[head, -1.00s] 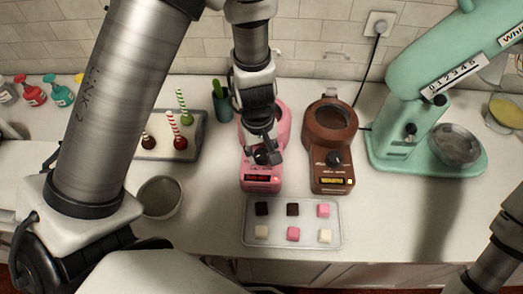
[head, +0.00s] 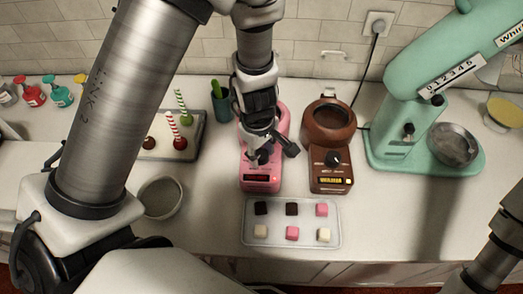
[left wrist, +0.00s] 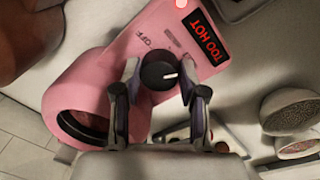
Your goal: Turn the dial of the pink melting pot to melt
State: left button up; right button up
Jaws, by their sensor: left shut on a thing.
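The pink melting pot (head: 262,179) stands on the counter left of the brown one. In the left wrist view its body (left wrist: 125,45) shows a display (left wrist: 207,38) reading "TOO HOT", a red light and an "OFF" mark. Its black dial (left wrist: 157,72) has a white line pointing right in that view, away from "OFF". My left gripper (head: 272,152) is over the pot's front. In the left wrist view its fingers (left wrist: 159,88) are shut on the dial, one on each side. In the head view the gripper hides the dial. My right gripper is out of view.
The brown melting pot (head: 330,165) stands close on the right. A tray (head: 290,241) of several chocolate cubes lies in front. A grey bowl (head: 160,197) and a rack of cake pops (head: 182,152) are left. A green mixer (head: 405,150) stands right.

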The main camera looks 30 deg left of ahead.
aim_at(258, 156)
pick_arm(q)
jog(key=shift+s+f, duration=0.1)
jog(key=o, duration=1.1)
jog(key=shift+o, duration=0.2)
jog(key=shift+a, duration=0.15)
notch_tip(258, 156, up, 12)
jog(key=shift+s+a, duration=0.15)
jog(key=shift+s, duration=0.1)
